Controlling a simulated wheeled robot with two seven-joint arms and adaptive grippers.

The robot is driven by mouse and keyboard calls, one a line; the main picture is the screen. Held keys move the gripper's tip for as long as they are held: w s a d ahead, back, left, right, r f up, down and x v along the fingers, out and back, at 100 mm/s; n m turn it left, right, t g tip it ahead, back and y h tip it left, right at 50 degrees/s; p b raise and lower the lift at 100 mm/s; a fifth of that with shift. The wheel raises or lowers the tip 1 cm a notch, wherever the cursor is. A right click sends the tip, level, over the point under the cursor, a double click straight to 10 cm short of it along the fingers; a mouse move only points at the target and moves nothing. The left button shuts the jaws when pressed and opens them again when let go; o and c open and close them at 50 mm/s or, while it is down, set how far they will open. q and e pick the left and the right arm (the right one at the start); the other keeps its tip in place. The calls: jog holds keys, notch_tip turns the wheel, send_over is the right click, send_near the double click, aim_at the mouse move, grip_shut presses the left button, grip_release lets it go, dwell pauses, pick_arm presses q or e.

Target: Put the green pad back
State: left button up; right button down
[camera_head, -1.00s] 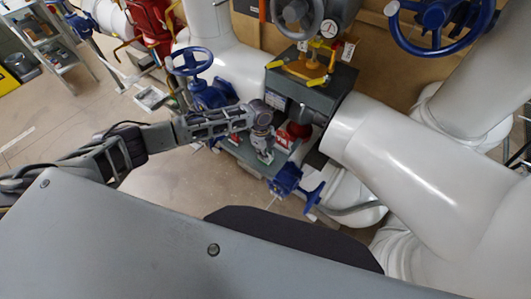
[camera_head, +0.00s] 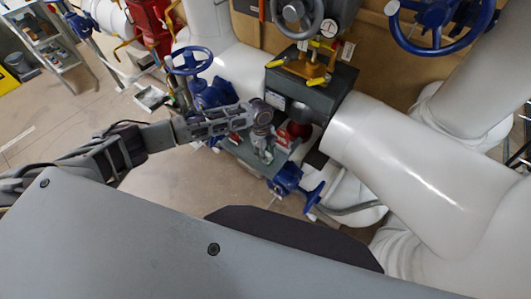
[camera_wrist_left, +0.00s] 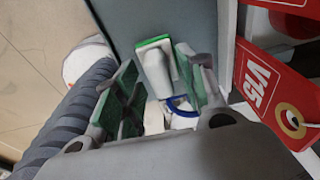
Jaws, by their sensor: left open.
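The green pad (camera_wrist_left: 155,62) shows in the left wrist view as a small pale block with green edges. It lies on a grey-green surface between and just beyond the tips of my left gripper (camera_wrist_left: 160,88). The gripper's fingers, with green inner faces, are spread on either side of it; I cannot tell whether they touch it. In the head view, my left gripper (camera_head: 264,152) points down over the grey-green shelf below the valve box, and hides the pad there. My right gripper is in neither view.
A red tag marked V15 (camera_wrist_left: 270,85) hangs close on the right in the wrist view. A blue valve wheel (camera_head: 188,62), a grey valve box (camera_head: 305,98), a small blue valve (camera_head: 287,180) and a large white pipe (camera_head: 410,160) crowd around the left gripper. Bare floor lies to the left.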

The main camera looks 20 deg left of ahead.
pick_arm(q)
notch_tip(320, 180, up, 12)
jog(key=a+b, duration=0.1)
jog(key=shift+w+a+f, duration=0.15)
jog(key=shift+w+a, duration=0.05)
jog(key=shift+w, duration=0.05)
dwell(0.8)
dwell(1.2)
dwell(0.7)
